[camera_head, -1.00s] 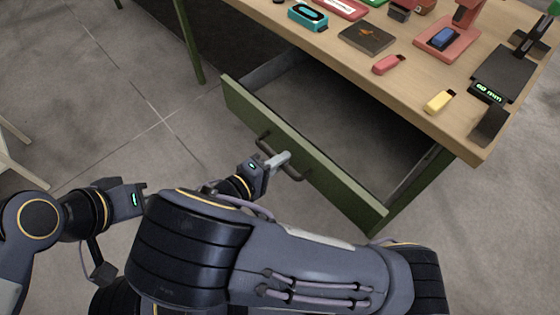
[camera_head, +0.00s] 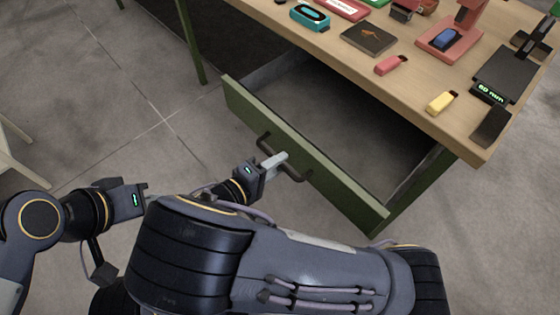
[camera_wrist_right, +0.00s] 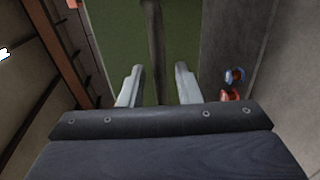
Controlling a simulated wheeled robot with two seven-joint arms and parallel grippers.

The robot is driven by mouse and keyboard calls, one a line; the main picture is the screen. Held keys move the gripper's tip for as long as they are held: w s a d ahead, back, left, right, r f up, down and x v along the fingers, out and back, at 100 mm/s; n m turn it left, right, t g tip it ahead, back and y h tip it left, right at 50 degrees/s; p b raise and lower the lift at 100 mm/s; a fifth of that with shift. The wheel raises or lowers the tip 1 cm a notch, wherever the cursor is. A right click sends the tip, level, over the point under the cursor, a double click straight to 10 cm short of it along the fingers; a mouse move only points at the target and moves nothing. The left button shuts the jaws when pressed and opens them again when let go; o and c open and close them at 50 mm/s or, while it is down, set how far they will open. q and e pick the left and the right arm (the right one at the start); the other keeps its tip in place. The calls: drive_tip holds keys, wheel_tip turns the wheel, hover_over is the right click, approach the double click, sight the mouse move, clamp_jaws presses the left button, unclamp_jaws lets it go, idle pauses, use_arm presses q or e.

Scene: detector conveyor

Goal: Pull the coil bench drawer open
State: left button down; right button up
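The coil bench drawer (camera_head: 330,178) has a green front and stands well out from the bench, its grey inside empty where visible. Its dark bar handle (camera_head: 295,175) is on the front. My right gripper (camera_head: 277,160) is at the middle of the handle. In the right wrist view, its two pale fingers (camera_wrist_right: 158,85) stand apart on either side of the handle bar (camera_wrist_right: 154,40), with gaps showing, before the green front (camera_wrist_right: 182,30). My left gripper (camera_head: 143,194) is at the left, away from the drawer; its finger opening is unclear.
The wooden bench top (camera_head: 410,105) carries a teal device (camera_head: 310,17), a dark plate (camera_head: 368,39), a red block (camera_head: 391,64), a yellow block (camera_head: 441,102) and a black gauge (camera_head: 489,92). Open floor (camera_head: 110,110) lies left of the drawer.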

drive_tip(key=v, duration=0.6)
drive_tip(key=shift+a, duration=0.2)
drive_tip(key=shift+s, duration=0.15)
